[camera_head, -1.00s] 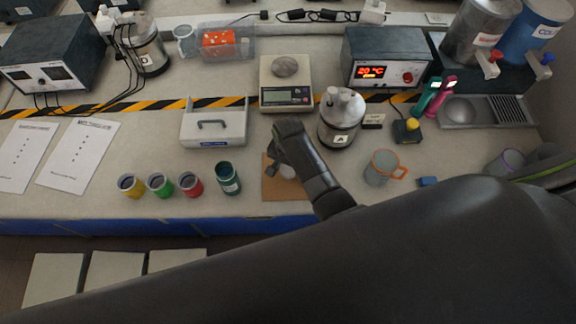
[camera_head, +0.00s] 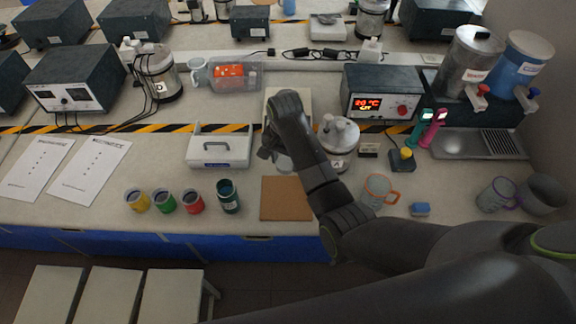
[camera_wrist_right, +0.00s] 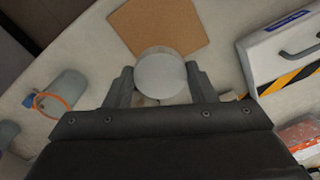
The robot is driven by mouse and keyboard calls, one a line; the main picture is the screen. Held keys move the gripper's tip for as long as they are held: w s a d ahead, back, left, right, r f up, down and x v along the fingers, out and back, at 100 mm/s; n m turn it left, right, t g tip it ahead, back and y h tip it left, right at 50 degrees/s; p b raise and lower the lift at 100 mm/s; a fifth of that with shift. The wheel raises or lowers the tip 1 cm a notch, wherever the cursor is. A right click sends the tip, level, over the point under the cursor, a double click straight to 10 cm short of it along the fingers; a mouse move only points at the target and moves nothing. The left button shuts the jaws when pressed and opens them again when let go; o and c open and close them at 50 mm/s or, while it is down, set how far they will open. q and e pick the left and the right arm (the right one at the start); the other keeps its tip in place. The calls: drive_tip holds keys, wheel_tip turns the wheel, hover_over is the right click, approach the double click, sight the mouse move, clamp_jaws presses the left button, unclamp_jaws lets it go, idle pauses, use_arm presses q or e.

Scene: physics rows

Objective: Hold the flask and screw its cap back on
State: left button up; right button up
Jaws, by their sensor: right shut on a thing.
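The flask (camera_head: 229,197) looks like the dark green open-topped vessel with a pale label, upright on the bench at the right end of a row of small pots. My right gripper (camera_head: 273,150) is shut on a pale round piece (camera_head: 284,163) that looks like the cap. It is held above the far edge of the cork mat (camera_head: 286,198), to the right of the flask. In the right wrist view the pale piece (camera_wrist_right: 160,74) sits between the two fingers (camera_wrist_right: 160,88). My left gripper is not in view.
Yellow (camera_head: 137,200), green (camera_head: 164,200) and red (camera_head: 193,201) pots stand left of the flask. A white handled box (camera_head: 220,148) is behind. A steel vessel (camera_head: 339,140) and an orange-handled mug (camera_head: 377,190) stand right of my right gripper. The cork mat is bare.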

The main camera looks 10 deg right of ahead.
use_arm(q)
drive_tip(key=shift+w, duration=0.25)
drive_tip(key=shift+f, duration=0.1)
use_arm(e)
drive_tip(key=shift+f, duration=0.1)
wheel_tip(320, 180, down, 15)
drive_tip(key=b, duration=1.4)
drive_tip(key=shift+r+b, duration=0.2)
drive_tip(key=shift+b, duration=0.15)
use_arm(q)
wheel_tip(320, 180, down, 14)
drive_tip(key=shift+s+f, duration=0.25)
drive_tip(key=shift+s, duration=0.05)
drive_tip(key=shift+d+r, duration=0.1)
use_arm(e)
drive_tip(key=shift+r, duration=0.15)
